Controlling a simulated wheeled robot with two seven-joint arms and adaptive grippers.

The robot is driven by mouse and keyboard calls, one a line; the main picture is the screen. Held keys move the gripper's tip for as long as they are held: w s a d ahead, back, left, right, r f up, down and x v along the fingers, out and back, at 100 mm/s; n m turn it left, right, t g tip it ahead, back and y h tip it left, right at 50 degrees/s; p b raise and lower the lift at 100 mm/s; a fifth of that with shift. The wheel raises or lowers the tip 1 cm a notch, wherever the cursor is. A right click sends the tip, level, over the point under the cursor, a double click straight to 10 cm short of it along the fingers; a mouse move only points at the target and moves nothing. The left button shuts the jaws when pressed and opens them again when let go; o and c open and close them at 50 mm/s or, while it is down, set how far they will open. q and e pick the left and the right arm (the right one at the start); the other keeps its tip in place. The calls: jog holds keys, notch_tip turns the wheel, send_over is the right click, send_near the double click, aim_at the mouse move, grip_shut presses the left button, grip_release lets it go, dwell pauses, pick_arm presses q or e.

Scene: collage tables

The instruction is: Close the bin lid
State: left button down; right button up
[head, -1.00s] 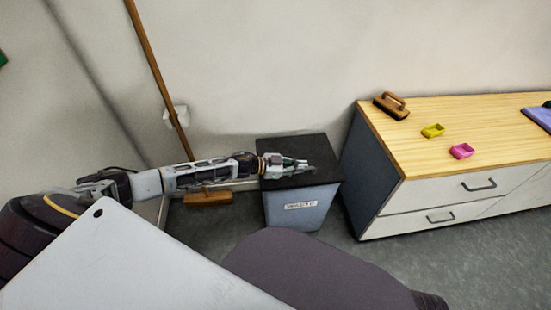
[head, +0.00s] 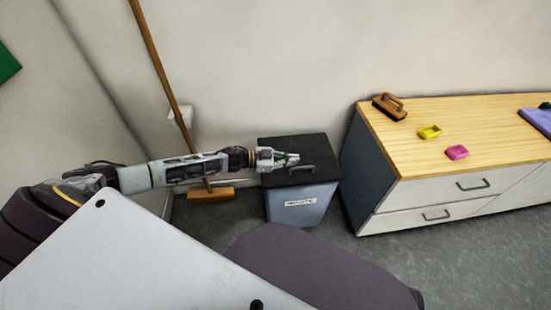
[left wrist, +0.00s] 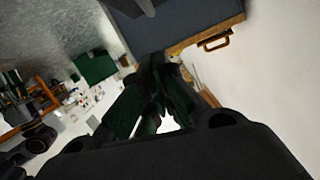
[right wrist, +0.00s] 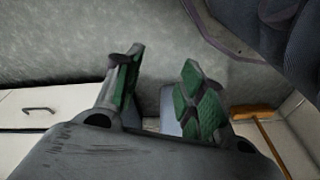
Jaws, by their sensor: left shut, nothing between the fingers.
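The grey-blue waste bin (head: 298,207) stands on the floor beside the cabinet. Its dark lid (head: 312,148) lies flat across the top, with a handle showing near its front right. My left gripper (head: 296,160) is over the lid, shut and empty; I cannot tell whether it touches the lid. It also shows in the left wrist view (left wrist: 158,62), with its dark fingers together. My right gripper (right wrist: 163,75) is open and empty in the right wrist view, and the head view does not show it.
A wood-topped cabinet (head: 460,125) with drawers stands right of the bin. It bears a brown float (head: 389,106), a yellow tray (head: 429,132) and a pink tray (head: 457,152). A broom (head: 210,194) leans on the wall at left. Floor is clear before the cabinet.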

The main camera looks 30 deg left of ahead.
pick_arm(q)
jog(key=p+v, duration=0.1)
jog(key=v, duration=0.5)
pick_arm(e)
jog(key=shift+s+d+f, duration=0.15)
jog(key=shift+s+f, duration=0.05)
jog(key=shift+f, duration=0.25)
jog(key=shift+s+d+f, duration=0.1)
jog(key=shift+s+f, duration=0.05)
jog(key=shift+f, duration=0.3)
jog(key=shift+w, duration=0.15)
jog(key=shift+w+r, duration=0.15)
jog(key=shift+r, duration=0.05)
